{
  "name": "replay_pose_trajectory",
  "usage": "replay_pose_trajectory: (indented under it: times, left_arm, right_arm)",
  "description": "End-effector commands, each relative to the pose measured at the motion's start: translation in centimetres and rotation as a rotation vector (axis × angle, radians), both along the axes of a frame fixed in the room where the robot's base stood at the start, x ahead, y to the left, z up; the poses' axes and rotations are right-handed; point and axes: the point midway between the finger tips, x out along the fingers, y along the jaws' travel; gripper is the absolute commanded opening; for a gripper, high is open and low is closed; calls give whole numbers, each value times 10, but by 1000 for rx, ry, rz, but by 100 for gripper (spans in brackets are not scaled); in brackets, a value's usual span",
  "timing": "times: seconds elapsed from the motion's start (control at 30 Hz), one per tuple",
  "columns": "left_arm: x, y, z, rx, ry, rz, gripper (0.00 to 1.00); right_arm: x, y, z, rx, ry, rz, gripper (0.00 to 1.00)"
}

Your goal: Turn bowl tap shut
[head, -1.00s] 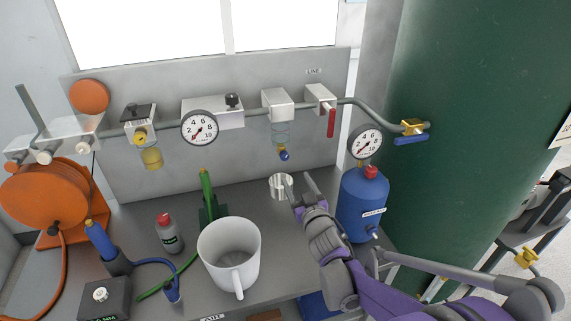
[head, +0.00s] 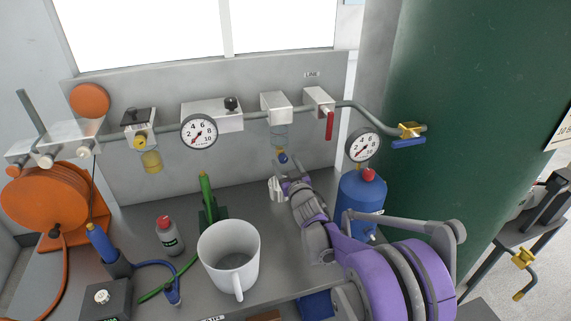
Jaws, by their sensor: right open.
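A clear bowl (head: 279,137) hangs under a white block on the wall pipe. A small blue tap (head: 282,157) sits at its bottom end. My right gripper (head: 289,168) is open just below the blue tap, with its fingertips close to it. I cannot tell whether they touch it. The gripper and wrist partly cover a small metal cup (head: 275,188) on the bench below. My left gripper is not in view.
A red lever (head: 330,125) hangs right of the bowl. A blue tank (head: 361,195) with a gauge (head: 363,145) stands close right of my right arm. A white mug (head: 228,258), a green nozzle (head: 206,195) and a grey bottle (head: 169,236) stand to the left.

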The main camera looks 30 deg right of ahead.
Motion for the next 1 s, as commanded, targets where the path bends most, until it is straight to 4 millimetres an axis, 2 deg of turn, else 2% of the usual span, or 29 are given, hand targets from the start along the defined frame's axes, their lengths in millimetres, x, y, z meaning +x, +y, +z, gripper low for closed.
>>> replay_pose_trajectory:
  times: [0.07, 0.4, 0.43, 0.77, 1.0]
  left_arm:
    - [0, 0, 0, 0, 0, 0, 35]
    - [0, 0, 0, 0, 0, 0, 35]
    - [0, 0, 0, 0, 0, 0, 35]
    - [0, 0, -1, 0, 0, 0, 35]
    - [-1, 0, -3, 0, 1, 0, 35]
  right_arm:
    - [0, 0, 0, 0, 0, 0, 65]
    - [0, 0, 0, 0, 0, 0, 4]
    - [0, 0, 0, 0, 0, 0, 0]
    - [0, 0, 0, -22, 5, 0, 0]
    - [-1, 0, 0, -137, 33, 0, 0]
